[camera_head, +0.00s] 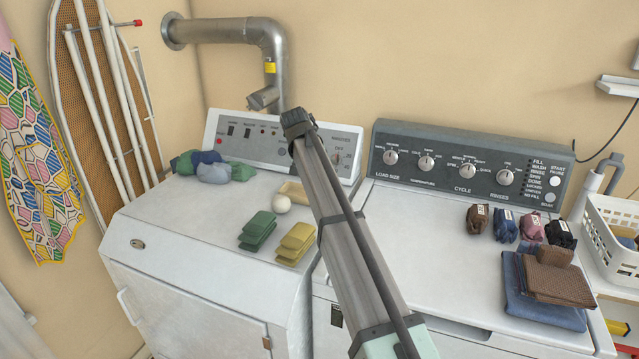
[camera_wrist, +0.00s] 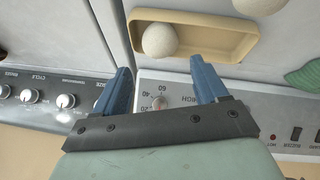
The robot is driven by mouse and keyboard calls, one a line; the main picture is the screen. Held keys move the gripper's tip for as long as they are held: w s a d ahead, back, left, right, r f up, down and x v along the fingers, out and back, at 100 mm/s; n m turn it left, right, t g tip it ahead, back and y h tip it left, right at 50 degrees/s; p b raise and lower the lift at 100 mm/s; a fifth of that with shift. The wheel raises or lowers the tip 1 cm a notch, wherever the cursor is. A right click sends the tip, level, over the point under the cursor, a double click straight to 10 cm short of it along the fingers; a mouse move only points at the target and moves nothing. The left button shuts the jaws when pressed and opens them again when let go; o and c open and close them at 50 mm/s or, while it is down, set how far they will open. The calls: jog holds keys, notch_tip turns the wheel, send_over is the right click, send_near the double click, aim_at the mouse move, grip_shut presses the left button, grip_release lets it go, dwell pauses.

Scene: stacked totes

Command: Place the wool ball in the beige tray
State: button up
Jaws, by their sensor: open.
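The beige tray (camera_head: 294,192) lies on the left machine's top near its control panel, partly hidden by my arm in the head view. In the wrist view the tray (camera_wrist: 215,40) shows a pale wool ball (camera_wrist: 158,41) inside its left end. A second pale ball (camera_head: 281,204) sits on the machine top just in front of the tray; the wrist view shows part of it (camera_wrist: 259,5) outside the tray, cut by the top edge. My gripper (camera_wrist: 160,72) is open and empty, its fingers apart near the tray and control panel. The head view does not show the fingers clearly.
Green cloths (camera_head: 258,231) and yellow cloths (camera_head: 296,242) lie stacked in front of the tray. Blue and green bundles (camera_head: 213,171) sit at the back left. The right machine holds small dark bundles (camera_head: 505,226) and folded cloths (camera_head: 545,290). A white basket (camera_head: 612,237) stands far right.

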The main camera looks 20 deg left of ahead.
jog(key=shift+v, duration=1.6)
